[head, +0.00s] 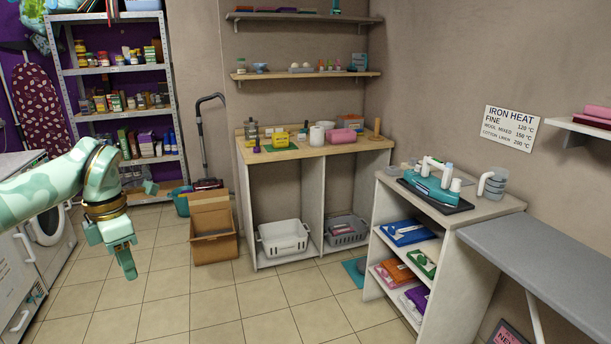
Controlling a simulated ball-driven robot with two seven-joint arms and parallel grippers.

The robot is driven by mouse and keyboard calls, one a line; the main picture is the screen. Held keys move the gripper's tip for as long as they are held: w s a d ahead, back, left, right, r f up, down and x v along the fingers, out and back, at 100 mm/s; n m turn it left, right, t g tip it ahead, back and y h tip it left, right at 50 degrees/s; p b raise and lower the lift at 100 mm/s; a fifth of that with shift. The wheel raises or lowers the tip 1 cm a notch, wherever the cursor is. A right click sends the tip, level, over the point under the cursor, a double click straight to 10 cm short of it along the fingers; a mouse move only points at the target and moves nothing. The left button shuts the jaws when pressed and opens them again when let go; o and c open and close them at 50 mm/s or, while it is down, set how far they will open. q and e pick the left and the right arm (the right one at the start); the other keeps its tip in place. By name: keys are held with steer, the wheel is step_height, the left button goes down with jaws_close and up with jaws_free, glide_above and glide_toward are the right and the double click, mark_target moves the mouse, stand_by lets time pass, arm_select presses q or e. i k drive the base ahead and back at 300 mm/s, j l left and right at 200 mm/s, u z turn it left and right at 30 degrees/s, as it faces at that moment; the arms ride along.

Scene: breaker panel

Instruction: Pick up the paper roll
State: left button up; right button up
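A white paper roll (317,135) stands upright on the wooden top of the counter (312,151) against the back wall. It sits between small items on its left and a pink container (341,136) on its right. My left gripper (126,264) hangs pointing down at the left of the view, over the tiled floor. It is well in front and left of the counter, apart from the roll. Its fingers show edge-on, so their opening is unclear. It seems to hold nothing. My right gripper is out of view.
A cardboard box (213,236) and a vacuum cleaner (204,145) stand left of the counter. Baskets (284,238) fill its lower shelf. A yellow box (280,138) and wooden post (377,128) share the top. An iron station (436,187) sits front right. The middle floor is clear.

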mark_target(317, 132)
steer(key=i+j+u, duration=0.1)
steer(key=i, duration=2.2)
steer(key=i+j+z, duration=0.15)
steer(key=i+z, duration=0.3)
steer(key=i+j+z, duration=0.4)
steer(key=i, duration=0.2)
steer(key=i+j+z, duration=0.9)
steer(key=j, duration=0.15)
